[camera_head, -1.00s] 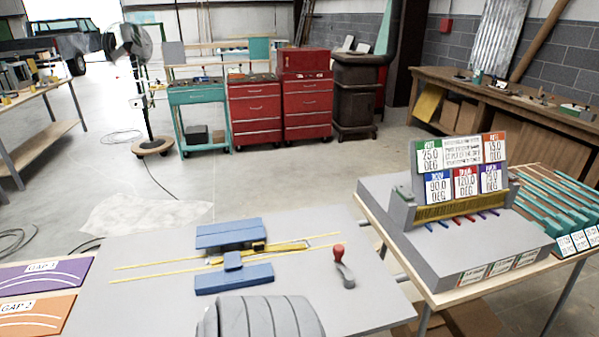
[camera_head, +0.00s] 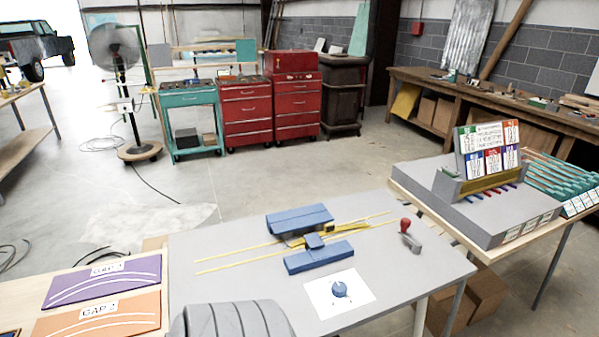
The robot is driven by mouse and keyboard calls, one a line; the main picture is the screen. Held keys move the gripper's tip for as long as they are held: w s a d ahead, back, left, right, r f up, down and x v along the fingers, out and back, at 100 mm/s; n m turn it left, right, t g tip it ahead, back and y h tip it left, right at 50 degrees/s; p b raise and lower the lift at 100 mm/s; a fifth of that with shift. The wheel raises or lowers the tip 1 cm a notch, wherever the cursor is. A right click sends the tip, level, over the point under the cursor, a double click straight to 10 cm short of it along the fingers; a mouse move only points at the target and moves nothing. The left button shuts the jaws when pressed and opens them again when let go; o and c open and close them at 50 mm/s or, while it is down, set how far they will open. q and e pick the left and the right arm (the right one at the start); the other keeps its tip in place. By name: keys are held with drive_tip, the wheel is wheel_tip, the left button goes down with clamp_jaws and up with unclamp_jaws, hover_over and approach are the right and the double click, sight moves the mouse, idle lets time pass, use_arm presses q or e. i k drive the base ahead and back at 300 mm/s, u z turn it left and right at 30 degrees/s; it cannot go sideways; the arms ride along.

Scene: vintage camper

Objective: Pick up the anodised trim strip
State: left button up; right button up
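I cannot single out the anodised trim strip for certain. Several long teal and copper-coloured strips (camera_head: 562,178) lie side by side on a rack at the right edge of the head view, with small white labels (camera_head: 581,203) at their near ends. Two thin yellow rails (camera_head: 236,266) run across the grey table (camera_head: 215,284), through a blue two-part jig (camera_head: 318,258). Neither of my grippers is in view.
A grey stepped unit with a sign board (camera_head: 487,150) stands on the right-hand table. A red-knobbed lever (camera_head: 408,236) and a white sheet (camera_head: 340,293) are on the grey table. Purple (camera_head: 103,281) and orange (camera_head: 98,317) panels lie at left. Floor beyond is open.

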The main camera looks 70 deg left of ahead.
sight(329, 230)
drive_tip(key=u, duration=1.2)
